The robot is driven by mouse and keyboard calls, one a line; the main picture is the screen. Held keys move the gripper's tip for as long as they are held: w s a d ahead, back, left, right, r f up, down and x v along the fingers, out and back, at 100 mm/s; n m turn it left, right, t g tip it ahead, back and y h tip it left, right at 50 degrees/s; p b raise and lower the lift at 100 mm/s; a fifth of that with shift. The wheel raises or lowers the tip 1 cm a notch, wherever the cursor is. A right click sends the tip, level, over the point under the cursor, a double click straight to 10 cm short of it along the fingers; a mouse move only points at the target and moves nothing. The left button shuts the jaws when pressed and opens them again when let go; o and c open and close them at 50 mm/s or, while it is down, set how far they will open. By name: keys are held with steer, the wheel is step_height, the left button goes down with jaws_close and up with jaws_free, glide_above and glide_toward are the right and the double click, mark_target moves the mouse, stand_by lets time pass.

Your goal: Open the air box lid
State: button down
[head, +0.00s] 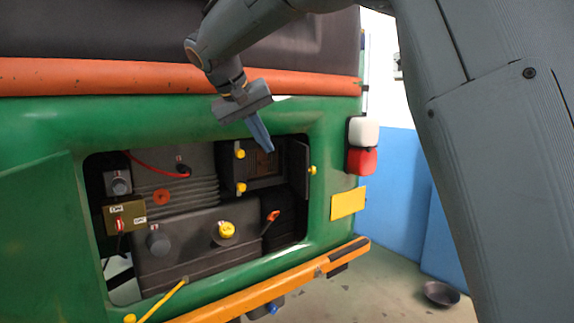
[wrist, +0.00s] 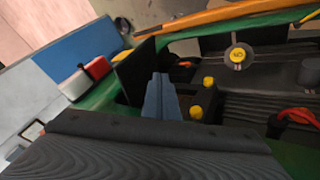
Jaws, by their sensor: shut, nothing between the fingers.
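The air box (head: 265,183) sits at the upper right inside the engine bay. Its front looks uncovered, with a brownish inside showing partly behind my fingers. A dark panel that looks like the air box lid (head: 299,168) stands swung out at the right side; in the wrist view it is the black plate (wrist: 136,72) left of my fingers. Yellow knobs (head: 239,152) are on the box's left edge, and one yellow knob (head: 312,170) is by the lid. My gripper (head: 269,149) is shut and empty in front of the box's upper part. Its fingers (wrist: 162,80) appear apart from the lid.
The green body (head: 330,115) frames the bay opening closely. An orange bumper (head: 290,285) runs below. The red and white tail light (head: 362,146) is to the right. A yellow cap (head: 226,230) and a control box (head: 124,217) are inside. The open floor at right holds a bowl (head: 441,294).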

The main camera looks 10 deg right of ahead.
steer(key=p, duration=0.3)
glide_toward(301, 180)
step_height(301, 180, down, 3)
steer(key=w+a, duration=0.1)
steer(key=a, duration=0.1)
steer(key=shift+w+d+f+p, duration=0.1)
steer(key=shift+w+d+p, duration=0.1)
steer(key=shift+d, duration=0.4)
steer(key=shift+w+d+r+p, duration=0.1)
steer(key=shift+d+p, duration=0.15)
steer(key=shift+d, duration=0.35)
steer(key=shift+w+d+f+p, duration=0.1)
steer(key=shift+d+p, duration=0.1)
steer(key=shift+d, duration=0.45)
